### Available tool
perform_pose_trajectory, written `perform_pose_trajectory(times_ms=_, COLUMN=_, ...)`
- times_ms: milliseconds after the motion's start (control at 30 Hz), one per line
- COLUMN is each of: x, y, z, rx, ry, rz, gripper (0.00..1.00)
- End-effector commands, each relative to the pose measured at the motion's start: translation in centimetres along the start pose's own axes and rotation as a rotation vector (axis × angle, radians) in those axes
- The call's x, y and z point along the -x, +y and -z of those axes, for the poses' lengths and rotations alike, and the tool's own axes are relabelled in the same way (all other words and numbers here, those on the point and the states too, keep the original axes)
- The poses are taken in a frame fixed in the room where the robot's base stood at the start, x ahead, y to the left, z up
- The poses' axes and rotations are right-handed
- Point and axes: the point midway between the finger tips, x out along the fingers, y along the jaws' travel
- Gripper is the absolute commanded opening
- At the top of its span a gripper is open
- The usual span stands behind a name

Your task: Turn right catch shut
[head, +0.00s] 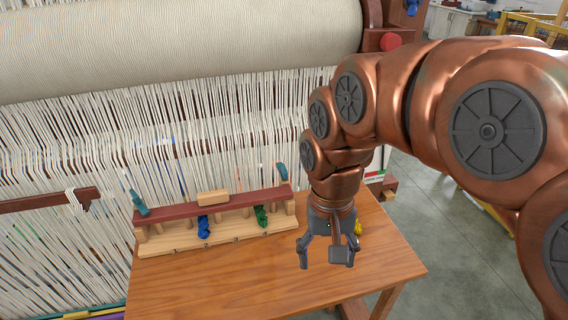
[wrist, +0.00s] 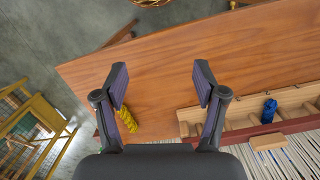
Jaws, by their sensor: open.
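The right catch (head: 280,172) is a teal lever at the right end of the red bar (head: 245,199) on a wooden rack (head: 185,241). It stands nearly upright, tilted a little. A matching left catch (head: 138,202) leans at the bar's left end. My gripper (head: 328,262) is open and empty above the table, in front and to the right of the rack, apart from the right catch. In the wrist view its two fingers (wrist: 160,85) are spread over bare wood. I cannot make out the right catch there.
A blue skein (head: 204,227) and a green skein (head: 261,216) hang in the rack. A yellow skein (wrist: 127,118) lies near the table (head: 200,285) edge. A pale block (head: 213,197) sits on the red bar. Loom threads (head: 60,150) stand close behind. The front of the table is clear.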

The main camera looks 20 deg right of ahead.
Motion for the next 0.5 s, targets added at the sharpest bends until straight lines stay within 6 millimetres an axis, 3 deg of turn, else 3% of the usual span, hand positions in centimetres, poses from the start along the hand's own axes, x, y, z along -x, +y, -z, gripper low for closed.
perform_pose_trajectory(times_ms=233, x=3.8, y=-3.1, z=7.9, rx=-0.238, ry=0.029, rz=0.026, gripper=0.71)
perform_pose_trajectory(times_ms=500, x=6.3, y=-5.5, z=16.2, rx=-0.551, ry=0.046, rz=0.056, gripper=0.71)
